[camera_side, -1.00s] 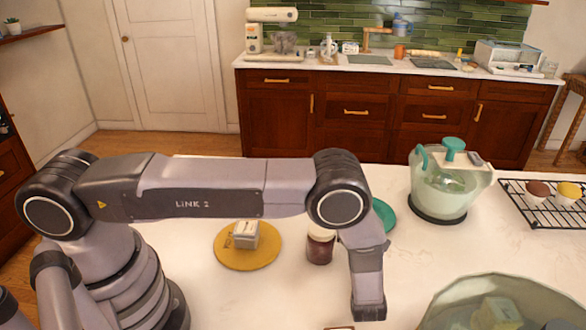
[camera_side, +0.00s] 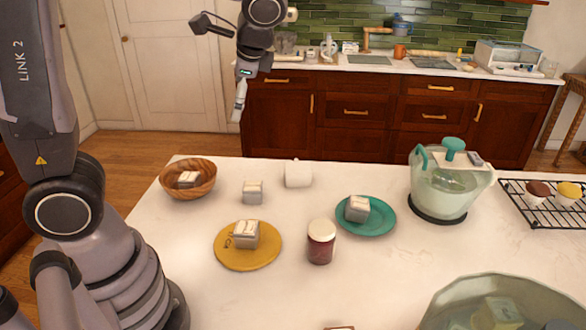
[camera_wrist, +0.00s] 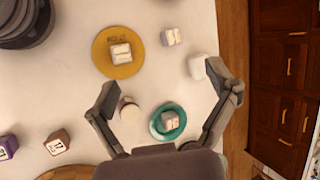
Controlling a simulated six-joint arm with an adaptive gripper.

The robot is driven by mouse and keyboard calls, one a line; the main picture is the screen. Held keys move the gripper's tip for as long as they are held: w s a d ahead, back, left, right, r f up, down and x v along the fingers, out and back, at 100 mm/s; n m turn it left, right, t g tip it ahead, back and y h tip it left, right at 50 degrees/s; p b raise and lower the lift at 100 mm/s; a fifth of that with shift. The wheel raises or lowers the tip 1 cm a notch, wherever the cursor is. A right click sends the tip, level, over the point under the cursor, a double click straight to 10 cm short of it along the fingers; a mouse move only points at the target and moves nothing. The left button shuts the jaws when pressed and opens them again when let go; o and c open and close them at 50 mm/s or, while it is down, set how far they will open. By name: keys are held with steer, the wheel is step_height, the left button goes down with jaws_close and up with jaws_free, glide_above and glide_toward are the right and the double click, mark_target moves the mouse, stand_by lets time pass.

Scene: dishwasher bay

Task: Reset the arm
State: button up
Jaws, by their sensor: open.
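My gripper (camera_side: 238,108) is raised high above the far left part of the white counter in the side view, pointing down and clear of everything. In the wrist view its two fingers are spread wide (camera_wrist: 160,76), with nothing between them at their height. My arm is folded up and back at the left of the side view. Below stand a yellow plate (camera_side: 232,262) with a pale block (camera_side: 245,235), a teal plate (camera_side: 380,225) with another block (camera_side: 357,208), and a dark red jar (camera_side: 320,243) with a white lid.
A wooden bowl (camera_side: 207,181) holding a block, a loose block (camera_side: 252,192) and a white mug (camera_side: 298,174) stand farther back. A clear pitcher (camera_side: 440,190), cupcake rack (camera_side: 548,217) and large glass bowl (camera_side: 445,305) stand right. The air around my gripper looks free.

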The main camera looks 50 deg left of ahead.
steer(key=s+d+r+n+t+h, duration=0.1)
steer(key=s+r+n+t+h, duration=0.1)
steer(key=s, duration=0.5)
steer(key=s+d+r+n+t+h, duration=0.1)
steer(key=s+d+n+t+h, duration=0.1)
steer(key=s, duration=0.5)
steer(key=n+t+h, duration=0.1)
steer(key=n+h, duration=0.1)
steer(key=n, duration=0.1)
steer(key=shift+s+r, duration=0.35)
steer(key=shift+r, duration=0.05)
steer(key=shift+o, duration=0.3)
steer(key=shift+d, duration=0.1)
